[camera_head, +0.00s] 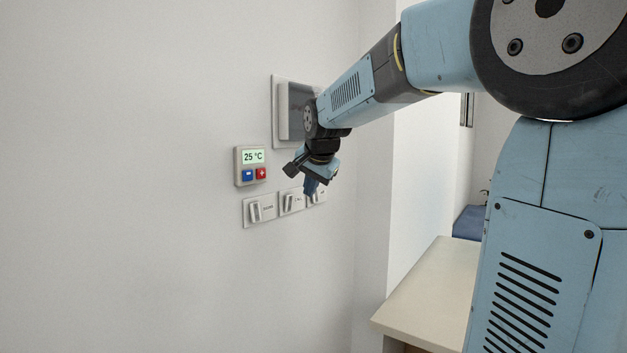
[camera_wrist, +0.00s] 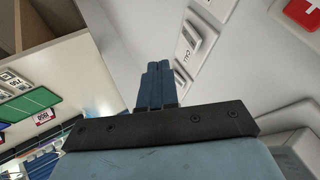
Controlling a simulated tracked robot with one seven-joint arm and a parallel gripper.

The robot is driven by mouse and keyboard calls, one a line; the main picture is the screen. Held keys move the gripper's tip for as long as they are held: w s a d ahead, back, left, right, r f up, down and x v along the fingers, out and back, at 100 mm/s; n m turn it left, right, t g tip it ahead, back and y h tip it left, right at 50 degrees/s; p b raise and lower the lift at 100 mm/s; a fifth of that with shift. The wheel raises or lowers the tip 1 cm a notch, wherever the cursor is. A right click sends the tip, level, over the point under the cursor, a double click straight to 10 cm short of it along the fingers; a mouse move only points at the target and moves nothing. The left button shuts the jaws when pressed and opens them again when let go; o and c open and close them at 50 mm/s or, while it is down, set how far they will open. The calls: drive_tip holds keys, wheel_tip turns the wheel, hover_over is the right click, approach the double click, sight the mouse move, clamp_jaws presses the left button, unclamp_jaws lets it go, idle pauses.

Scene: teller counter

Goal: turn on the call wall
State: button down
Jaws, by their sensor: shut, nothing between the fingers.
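A row of three white wall switches is on the wall in the head view. The left switch (camera_head: 257,209) has a label too small to read. The middle switch (camera_head: 290,203) has a short label. The right switch (camera_head: 321,196) is partly hidden by my gripper (camera_head: 311,187). In the wrist view, a switch labelled CALL (camera_wrist: 191,45) is just right of the fingertips of my gripper (camera_wrist: 158,68). The blue fingers are together and empty. They are close to the switch plates; whether they touch cannot be told.
A thermostat (camera_head: 251,166) reading 25 °C, with blue and red buttons, is above the left switch. A grey panel (camera_head: 292,112) is above my gripper. A pale counter (camera_head: 425,297) stands right. The wall left of the switches is clear.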

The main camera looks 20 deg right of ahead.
sight(289, 203)
drive_tip(key=w+f, duration=0.1)
drive_tip(key=w, duration=0.1)
drive_tip(key=w+a+f, duration=0.1)
drive_tip(key=w, duration=0.1)
drive_tip(key=w+a+f, duration=0.1)
drive_tip(key=w, duration=0.1)
drive_tip(key=shift+w+a+f, duration=0.1)
drive_tip(key=shift+w+f, duration=0.05)
drive_tip(key=shift+w, duration=0.05)
